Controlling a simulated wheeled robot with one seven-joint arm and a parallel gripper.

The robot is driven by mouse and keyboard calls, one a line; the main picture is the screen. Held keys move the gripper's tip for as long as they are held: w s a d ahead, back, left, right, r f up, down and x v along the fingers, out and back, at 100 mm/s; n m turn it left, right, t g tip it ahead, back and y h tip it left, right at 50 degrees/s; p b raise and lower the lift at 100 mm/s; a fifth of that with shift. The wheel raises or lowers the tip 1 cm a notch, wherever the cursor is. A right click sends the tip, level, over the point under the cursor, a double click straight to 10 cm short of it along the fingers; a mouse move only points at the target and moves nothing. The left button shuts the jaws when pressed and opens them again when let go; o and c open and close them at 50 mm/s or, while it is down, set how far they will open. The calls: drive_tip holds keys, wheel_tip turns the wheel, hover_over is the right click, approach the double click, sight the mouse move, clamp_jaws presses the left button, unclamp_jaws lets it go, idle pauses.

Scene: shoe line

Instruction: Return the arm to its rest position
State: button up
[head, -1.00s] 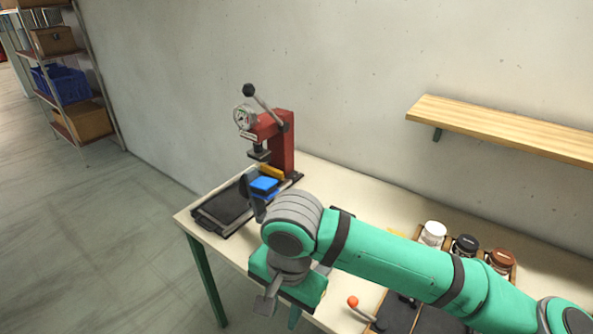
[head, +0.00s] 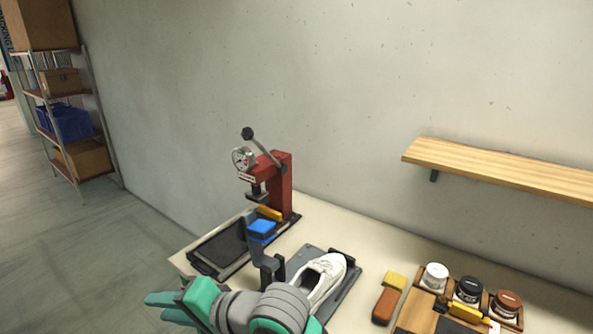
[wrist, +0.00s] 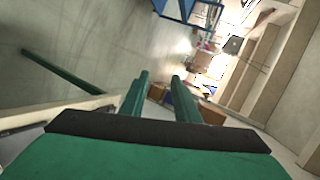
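My arm crosses the bottom of the head view, folded, with a grey joint over the near table edge. My gripper (head: 156,307) points left there, its two green fingers apart. In the wrist view the fingers (wrist: 161,76) also stand apart with nothing between them, pointing out over the floor. My gripper is left of the table and touches nothing that I can see. Part of the table front is hidden behind my arm.
On the table (head: 385,266) are a red press (head: 281,182) with a blue block (head: 261,228), a white shoe (head: 332,269) on a dark fixture, a brush (head: 388,300) and several jars (head: 468,289). A wall shelf (head: 500,168) is at right. Floor at left is clear.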

drive_tip(key=w+d+f+m+t+h, duration=0.1)
drive_tip(key=w+d+f+m+t, duration=0.15)
drive_tip(key=t, duration=0.35)
drive_tip(key=w+d+f+m+t, duration=0.1)
drive_tip(key=w+d+m+t, duration=0.1)
drive_tip(key=d+m+t, duration=0.3)
drive_tip(key=s+d+f+t+h, duration=0.1)
drive_tip(key=s+d+f+h, duration=0.15)
drive_tip(key=f, duration=0.25)
drive_tip(key=s+d+f+m+t+h, duration=0.1)
drive_tip(key=s+f+h, duration=0.1)
drive_tip(key=f+h, duration=0.15)
drive_tip(key=s+d+f+t+h, duration=0.1)
drive_tip(key=s+d+f+h, duration=0.15)
drive_tip(key=f, duration=0.25)
drive_tip(key=s+d+f+n+g+h, duration=0.1)
drive_tip(key=s+d+f+n, duration=0.2)
drive_tip(key=s, duration=0.5)
drive_tip(key=s+d+f+n+g+h, duration=0.1)
drive_tip(key=s+d+f+n, duration=0.3)
drive_tip(key=s, duration=0.5)
drive_tip(key=s+d+f+n+g+h, duration=0.1)
drive_tip(key=s+d+f+n, duration=0.2)
drive_tip(key=s, duration=0.6)
drive_tip(key=shift+s+d+f+n, duration=0.15)
drive_tip(key=shift+d+f+n, duration=0.15)
drive_tip(key=shift+n, duration=0.15)
